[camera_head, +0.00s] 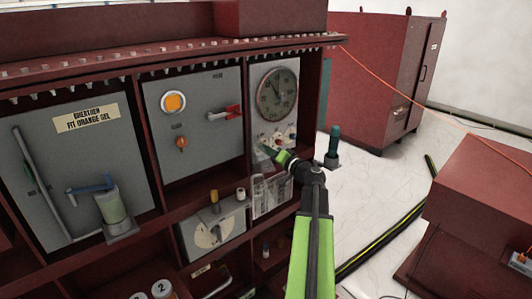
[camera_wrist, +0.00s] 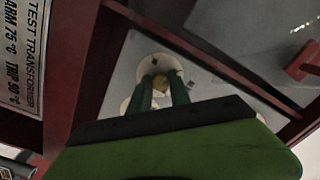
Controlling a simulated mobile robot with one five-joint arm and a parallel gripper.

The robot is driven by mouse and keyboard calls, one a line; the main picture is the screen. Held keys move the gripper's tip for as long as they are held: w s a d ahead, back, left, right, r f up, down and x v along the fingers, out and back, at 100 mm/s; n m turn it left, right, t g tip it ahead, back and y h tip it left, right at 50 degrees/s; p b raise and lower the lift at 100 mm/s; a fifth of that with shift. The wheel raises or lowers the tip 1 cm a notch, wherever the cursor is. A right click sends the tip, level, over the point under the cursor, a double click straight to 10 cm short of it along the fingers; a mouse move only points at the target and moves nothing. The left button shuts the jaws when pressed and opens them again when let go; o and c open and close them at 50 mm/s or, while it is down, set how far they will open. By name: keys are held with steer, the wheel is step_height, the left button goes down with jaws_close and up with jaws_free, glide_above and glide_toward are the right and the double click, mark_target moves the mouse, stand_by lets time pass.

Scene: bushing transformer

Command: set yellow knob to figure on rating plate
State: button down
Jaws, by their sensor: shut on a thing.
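The yellow knob (camera_wrist: 160,82) sits on a round white dial (camera_wrist: 152,64) in the wrist view. My gripper (camera_wrist: 162,88) has its two dark green fingers shut on the knob, one on each side. The dial's marks and the knob's pointer are too small to read. In the head view my gripper (camera_head: 268,149) reaches the small knobs below the round gauge (camera_head: 277,94); the yellow knob cannot be made out there. The rating plate (camera_wrist: 25,50) at the left of the wrist view reads "TEST TRANSFORMER", "ALARM 75 °C", "TRIP 90 °C".
A red handle (camera_head: 226,114) and an orange button (camera_head: 173,102) are on the panel left of the gauge. A clear box (camera_head: 270,195) stands below my gripper. A dark green bottle-like part (camera_head: 334,142) stands to its right.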

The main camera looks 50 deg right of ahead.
steer(key=shift+r+m, duration=0.1)
steer(key=shift+m, duration=0.7)
steer(key=c, duration=1.2)
jaws_free()
steer(key=shift+w, duration=0.1)
steer(key=s+a, duration=0.1)
steer(key=s, duration=1.6)
steer(key=shift+s+a+f+b, duration=0.25)
steer(key=shift+f+b, duration=0.05)
